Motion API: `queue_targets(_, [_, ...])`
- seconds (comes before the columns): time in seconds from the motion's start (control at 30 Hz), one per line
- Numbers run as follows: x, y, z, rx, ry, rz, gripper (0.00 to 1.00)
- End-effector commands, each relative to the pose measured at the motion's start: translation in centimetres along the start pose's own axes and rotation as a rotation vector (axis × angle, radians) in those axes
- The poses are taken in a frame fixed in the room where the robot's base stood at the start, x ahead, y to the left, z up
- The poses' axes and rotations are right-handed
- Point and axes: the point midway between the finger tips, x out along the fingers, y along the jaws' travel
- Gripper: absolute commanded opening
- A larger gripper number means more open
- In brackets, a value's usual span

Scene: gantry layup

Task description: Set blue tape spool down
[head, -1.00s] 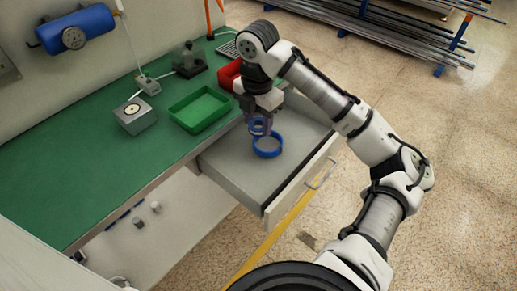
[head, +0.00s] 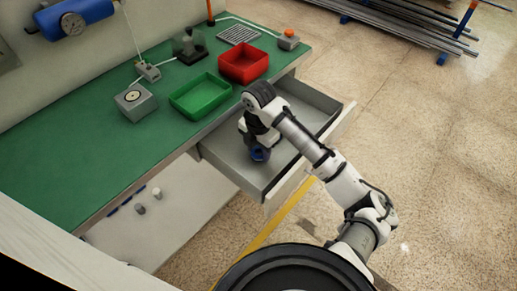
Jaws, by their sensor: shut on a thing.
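The blue tape spool (head: 261,155) is in the open drawer (head: 226,157), low over or touching its grey floor; I cannot tell which. My gripper (head: 257,148) points down into the drawer and is shut on the spool. The fingers are small and partly hidden by the wrist, so the exact grip does not show. Only one blue ring shape can be made out now.
A green tray (head: 200,97) and a red tray (head: 243,63) stand on the green bench (head: 75,150) beside the drawer. A grey box with a round dial (head: 135,101) is further left. The drawer floor around the spool looks mostly clear.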

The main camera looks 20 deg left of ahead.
Motion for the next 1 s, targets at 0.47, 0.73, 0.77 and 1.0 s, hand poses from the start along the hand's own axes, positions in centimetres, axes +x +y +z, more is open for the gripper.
queue_targets(0.47, [0.9, 0.0, 0.0, 0.000, 0.000, 0.001, 0.49])
queue_targets(0.73, [0.9, 0.0, 0.0, 0.000, 0.000, 0.000, 0.67])
queue_targets(0.77, [0.9, 0.0, 0.0, 0.000, 0.000, 0.000, 0.67])
queue_targets(1.0, [0.1, 0.0, 0.0, 0.000, -0.002, 0.001, 0.67])
